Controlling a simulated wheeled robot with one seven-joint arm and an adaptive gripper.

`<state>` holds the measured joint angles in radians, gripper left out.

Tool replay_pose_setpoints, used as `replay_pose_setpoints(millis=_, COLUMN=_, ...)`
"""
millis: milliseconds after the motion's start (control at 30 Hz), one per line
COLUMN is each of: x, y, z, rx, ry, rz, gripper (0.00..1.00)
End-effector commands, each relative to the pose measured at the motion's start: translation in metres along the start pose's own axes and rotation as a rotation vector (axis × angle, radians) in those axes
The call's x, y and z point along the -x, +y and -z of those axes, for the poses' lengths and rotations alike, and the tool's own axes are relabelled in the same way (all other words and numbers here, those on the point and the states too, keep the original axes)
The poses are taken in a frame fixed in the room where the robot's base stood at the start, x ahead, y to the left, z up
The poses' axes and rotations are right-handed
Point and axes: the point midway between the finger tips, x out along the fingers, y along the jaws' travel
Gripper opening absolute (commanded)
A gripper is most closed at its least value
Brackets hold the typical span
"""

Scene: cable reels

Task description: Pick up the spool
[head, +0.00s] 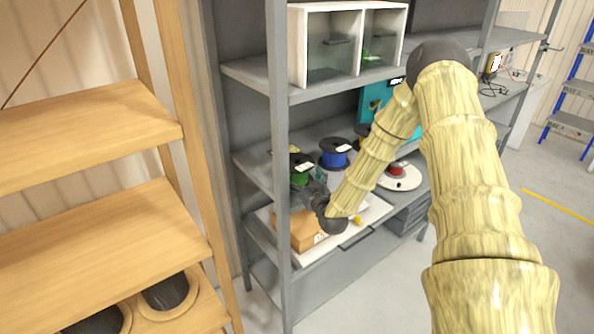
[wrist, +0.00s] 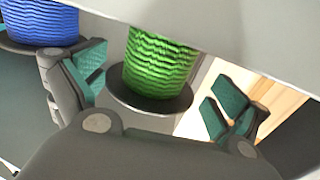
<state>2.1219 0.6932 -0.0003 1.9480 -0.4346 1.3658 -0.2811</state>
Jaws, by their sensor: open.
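A green spool (wrist: 160,65) with a dark flange stands between the spread fingers of my gripper (wrist: 160,88) in the wrist view. Both finger pads are apart from it, and its top is cut off by a pale shelf edge. In the head view the green spool (head: 299,179) is partly hidden behind the shelf post and my gripper (head: 308,185). A blue spool (wrist: 40,22) is to the left in the wrist view, outside the fingers. In the head view the blue spool (head: 335,154) stands behind and right of the green one. My gripper is open and empty.
The grey shelf rack (head: 279,150) has a post close to my gripper and a shelf above. A cardboard box (head: 305,232) lies on a lower tray. A red spool (head: 396,169) on a white disc is to the right. A wooden rack (head: 90,135) stands at left.

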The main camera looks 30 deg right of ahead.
Motion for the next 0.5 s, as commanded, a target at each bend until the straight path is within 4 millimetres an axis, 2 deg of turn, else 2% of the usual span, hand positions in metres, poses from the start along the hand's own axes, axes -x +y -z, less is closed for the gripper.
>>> replay_pose_setpoints(millis=233, x=-0.031, y=0.001, z=0.002, rx=0.001, ry=0.000, rz=-0.002, gripper=0.98)
replay_pose_setpoints(millis=500, x=-0.037, y=0.002, z=0.000, rx=0.000, ry=-0.001, rz=-0.002, gripper=0.98)
